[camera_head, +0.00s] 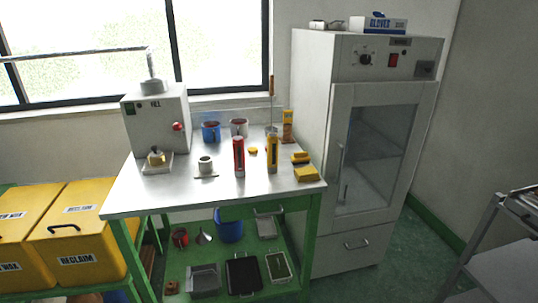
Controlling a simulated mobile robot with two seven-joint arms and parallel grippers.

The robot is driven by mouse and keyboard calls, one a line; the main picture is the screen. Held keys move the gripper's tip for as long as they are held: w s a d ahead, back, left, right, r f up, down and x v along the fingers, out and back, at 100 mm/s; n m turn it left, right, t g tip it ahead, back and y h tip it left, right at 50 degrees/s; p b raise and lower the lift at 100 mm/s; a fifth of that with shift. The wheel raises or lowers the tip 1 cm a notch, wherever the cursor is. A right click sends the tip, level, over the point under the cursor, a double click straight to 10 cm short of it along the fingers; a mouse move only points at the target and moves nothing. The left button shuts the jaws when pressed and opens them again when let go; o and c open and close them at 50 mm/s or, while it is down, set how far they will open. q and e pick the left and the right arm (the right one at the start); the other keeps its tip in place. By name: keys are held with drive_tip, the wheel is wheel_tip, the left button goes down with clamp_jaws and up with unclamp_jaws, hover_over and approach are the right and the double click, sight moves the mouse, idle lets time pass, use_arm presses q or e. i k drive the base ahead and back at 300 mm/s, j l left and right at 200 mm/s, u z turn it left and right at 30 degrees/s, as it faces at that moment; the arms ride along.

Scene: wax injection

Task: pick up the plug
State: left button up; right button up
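No object is clearly marked as the plug, and I cannot tell for sure which one it is. A small flat yellow piece (253,150) lies on the steel tabletop between a red upright tool (238,157) and a yellow upright tool (272,154). A short white cylinder with a dark top (206,165) stands on the table to the left of the red tool. A yellowish piece (157,158) sits on a pale base in front of the grey machine. Neither of my grippers is in view.
The steel table (150,196) bears a grey machine (157,118), a blue pot (211,132) and yellow blocks (306,173). A tall grey cabinet (312,140) stands at its right. Yellow bins (75,235) stand at the left. The tabletop's front left is clear.

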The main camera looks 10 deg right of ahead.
sight(156, 153)
drive_tip(key=i+j+u, duration=0.1)
drive_tip(key=i+j, duration=0.25)
drive_tip(key=j, duration=0.15)
drive_tip(key=i+j+u, duration=0.1)
drive_tip(key=i+j, duration=0.25)
drive_tip(key=j, duration=0.1)
